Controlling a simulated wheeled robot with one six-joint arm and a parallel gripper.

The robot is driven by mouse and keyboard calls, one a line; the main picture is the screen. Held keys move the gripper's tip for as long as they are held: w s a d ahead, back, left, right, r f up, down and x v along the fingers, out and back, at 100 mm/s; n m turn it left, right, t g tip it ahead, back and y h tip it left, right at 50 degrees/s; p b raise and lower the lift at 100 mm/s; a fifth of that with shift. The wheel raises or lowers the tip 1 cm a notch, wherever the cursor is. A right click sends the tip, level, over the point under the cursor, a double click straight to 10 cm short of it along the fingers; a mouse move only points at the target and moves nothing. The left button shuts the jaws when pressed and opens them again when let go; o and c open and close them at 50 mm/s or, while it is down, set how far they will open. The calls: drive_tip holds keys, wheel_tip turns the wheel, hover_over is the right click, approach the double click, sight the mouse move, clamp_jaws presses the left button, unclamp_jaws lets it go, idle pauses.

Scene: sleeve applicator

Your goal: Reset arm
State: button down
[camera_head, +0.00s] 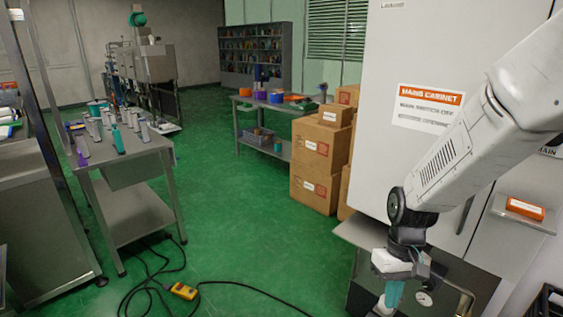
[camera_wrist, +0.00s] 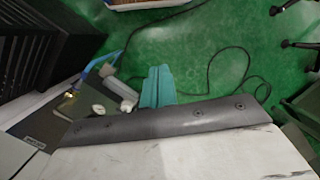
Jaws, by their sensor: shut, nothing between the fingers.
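My gripper (camera_head: 392,296) hangs at the end of my white arm at the right of the head view, in front of the white cabinet. Its teal fingers point down and only their upper part shows before the lower frame edge. In the wrist view the teal fingers (camera_wrist: 158,86) lie side by side, shut, with nothing between them. Green floor shows beyond them.
A white main cabinet (camera_head: 440,50) stands at the right, with cardboard boxes (camera_head: 318,160) beside it. A steel table (camera_head: 120,160) with several bottles is at the left. A black cable with a yellow box (camera_head: 183,291) lies on the open green floor.

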drive_tip(key=s+d+r+t, duration=0.1)
drive_tip(key=s+r+t, duration=0.1)
drive_tip(key=s+r, duration=0.6)
drive_tip(key=s+d+r+m+t+h, duration=0.1)
drive_tip(key=s+r+t, duration=0.1)
drive_tip(key=s+r, duration=0.6)
wheel_tip(320, 180, up, 4)
drive_tip(key=shift+s+d+r+m, duration=0.15)
drive_tip(key=shift+d+r+m, duration=0.1)
drive_tip(key=shift+m, duration=0.05)
